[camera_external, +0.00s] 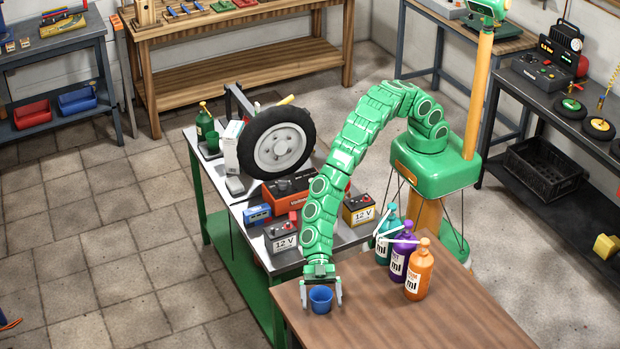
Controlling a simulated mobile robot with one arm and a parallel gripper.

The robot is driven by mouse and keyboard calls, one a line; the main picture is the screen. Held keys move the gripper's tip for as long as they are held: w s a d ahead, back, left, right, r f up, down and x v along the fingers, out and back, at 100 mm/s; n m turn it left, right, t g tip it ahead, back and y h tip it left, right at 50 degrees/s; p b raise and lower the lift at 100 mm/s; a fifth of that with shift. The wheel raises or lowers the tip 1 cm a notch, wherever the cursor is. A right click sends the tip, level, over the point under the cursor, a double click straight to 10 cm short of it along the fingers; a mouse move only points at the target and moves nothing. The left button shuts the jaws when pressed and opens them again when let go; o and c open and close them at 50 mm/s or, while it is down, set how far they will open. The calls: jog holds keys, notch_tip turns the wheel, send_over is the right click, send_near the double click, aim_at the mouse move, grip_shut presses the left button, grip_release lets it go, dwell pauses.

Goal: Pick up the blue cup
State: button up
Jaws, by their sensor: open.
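The blue cup (321,300) stands upright near the far left corner of the brown wooden table (420,315). My gripper (321,293) points down at the cup from above. Its two fingers are apart, one on the left and one on the right of the cup. I cannot tell whether either finger touches it. Part of the cup's far side is hidden under the gripper's palm.
Teal, purple and orange bottles (419,271) stand on the table to the right of my gripper. The table's front and right are clear.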

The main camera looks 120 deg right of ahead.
jog(key=shift+a+f, duration=0.1)
jog(key=shift+a, duration=0.05)
jog(key=c, duration=1)
jog(key=shift+r, duration=0.75)
jog(key=shift+s+d+r, duration=1.25)
jog(key=shift+s+r, duration=0.65)
jog(key=shift+s, duration=0.05)
jog(key=shift+s+d+r, duration=1.3)
jog(key=shift+s+r, duration=0.65)
jog(key=shift+s+d+r, duration=1.25)
jog(key=shift+s+r, duration=0.65)
jog(key=shift+s, duration=0.05)
